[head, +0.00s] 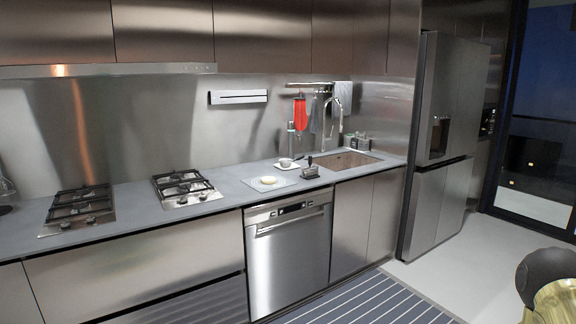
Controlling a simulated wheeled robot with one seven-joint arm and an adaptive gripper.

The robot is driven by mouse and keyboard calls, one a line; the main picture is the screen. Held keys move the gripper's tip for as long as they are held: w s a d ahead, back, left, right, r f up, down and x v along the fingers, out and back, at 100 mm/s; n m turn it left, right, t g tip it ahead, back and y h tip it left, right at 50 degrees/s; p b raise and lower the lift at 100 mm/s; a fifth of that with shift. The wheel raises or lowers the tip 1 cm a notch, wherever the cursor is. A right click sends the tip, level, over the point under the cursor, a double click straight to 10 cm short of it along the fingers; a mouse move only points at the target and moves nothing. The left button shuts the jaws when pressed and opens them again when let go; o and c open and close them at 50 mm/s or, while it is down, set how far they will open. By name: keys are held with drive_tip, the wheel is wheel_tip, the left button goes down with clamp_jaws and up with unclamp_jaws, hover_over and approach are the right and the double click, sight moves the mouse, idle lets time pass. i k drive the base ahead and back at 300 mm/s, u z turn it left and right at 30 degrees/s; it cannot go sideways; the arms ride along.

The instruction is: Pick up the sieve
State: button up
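I cannot clearly make out a sieve at this size. A small, round, greyish bowl-like thing (286,162) sits on a white dish on the counter, left of the sink, and may be the sieve. A dark grey item with a black handle (310,172) stands just in front of it and to the right. My gripper is not in view. A dark rounded part and a gold part at the lower right edge appear to be my own arm, well away from the counter.
The grey counter (232,186) holds two gas hobs (185,188), a pale mat with a yellowish round item (268,181), and a sink (345,160) with a tall tap. A red mitt (300,114) hangs behind. A striped runner (365,303) lies before the dishwasher (289,255).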

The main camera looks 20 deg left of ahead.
sight(291, 160)
drive_tip(key=z, duration=0.45)
drive_tip(key=k, duration=0.5)
drive_tip(key=z, duration=0.65)
drive_tip(key=i, duration=2.2)
drive_tip(key=u, duration=0.75)
drive_tip(key=i, duration=1.4)
drive_tip(key=u, duration=1.7)
drive_tip(key=i, duration=0.8)
drive_tip(key=u, duration=0.8)
